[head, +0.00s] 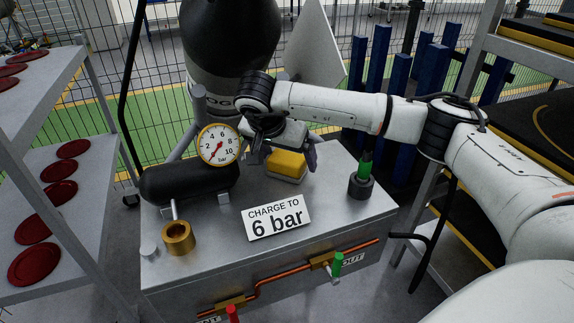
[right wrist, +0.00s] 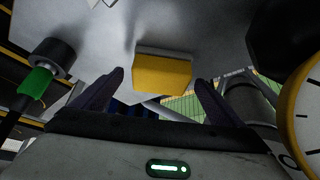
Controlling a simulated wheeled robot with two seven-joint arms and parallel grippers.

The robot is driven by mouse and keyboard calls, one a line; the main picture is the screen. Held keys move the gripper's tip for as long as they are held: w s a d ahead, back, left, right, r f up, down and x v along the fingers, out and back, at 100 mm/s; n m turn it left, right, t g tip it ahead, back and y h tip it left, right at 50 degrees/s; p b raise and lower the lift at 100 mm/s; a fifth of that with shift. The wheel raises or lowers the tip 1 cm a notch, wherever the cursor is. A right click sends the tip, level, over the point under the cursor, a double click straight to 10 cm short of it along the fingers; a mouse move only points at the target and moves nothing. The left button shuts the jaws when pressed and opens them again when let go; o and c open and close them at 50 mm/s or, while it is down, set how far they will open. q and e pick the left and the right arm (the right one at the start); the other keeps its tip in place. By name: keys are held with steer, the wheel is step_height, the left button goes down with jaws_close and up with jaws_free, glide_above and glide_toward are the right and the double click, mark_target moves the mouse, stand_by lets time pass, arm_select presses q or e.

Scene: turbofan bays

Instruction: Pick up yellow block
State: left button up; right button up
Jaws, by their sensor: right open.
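The yellow block (head: 287,165) sits on the grey metal bench top, with a pale grey layer along its lower edge. My right gripper (head: 282,157) comes in from the right and is over the block, with one finger at each side of it. In the right wrist view the yellow block (right wrist: 162,75) lies between the tips of the two open dark fingers (right wrist: 160,80), with a gap on both sides. The fingers do not appear to touch it. My left gripper is not in view.
A pressure gauge (head: 219,145) stands close left of the gripper, with a black cylinder (head: 190,182) below it. A green-banded post (head: 364,172) stands right of the block. A "CHARGE TO 6 bar" sign (head: 277,217) and brass fitting (head: 178,238) are in front.

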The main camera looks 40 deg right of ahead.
steer(key=shift+x, duration=0.8)
steer(key=c, duration=1.2)
steer(key=shift+r, duration=0.1)
